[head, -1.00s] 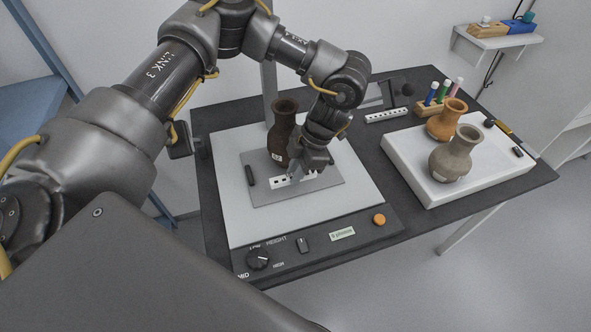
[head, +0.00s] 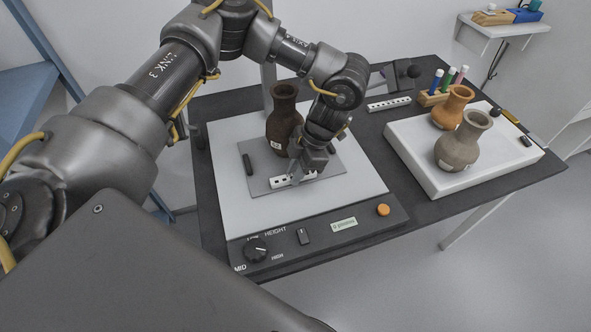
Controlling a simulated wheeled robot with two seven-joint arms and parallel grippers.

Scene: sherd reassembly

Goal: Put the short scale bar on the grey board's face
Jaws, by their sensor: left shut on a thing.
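The short scale bar (head: 281,182) is white with black squares. My left gripper (head: 302,173) is shut on it, with the fingers pointing down and covering part of its middle. The bar is over the front part of the grey board (head: 265,187), roughly along its front edge. I cannot tell whether it touches the board's face or is slightly above it. The grey board lies flat on a larger white panel (head: 350,190). My right gripper is not in view.
A dark brown vase (head: 283,125) stands at the back of the board, close to my left gripper. A small black bar (head: 248,165) lies at the board's left. A longer white bar (head: 388,104) lies behind. Two vases, orange (head: 448,113) and grey (head: 458,152), stand on a white block (head: 435,185).

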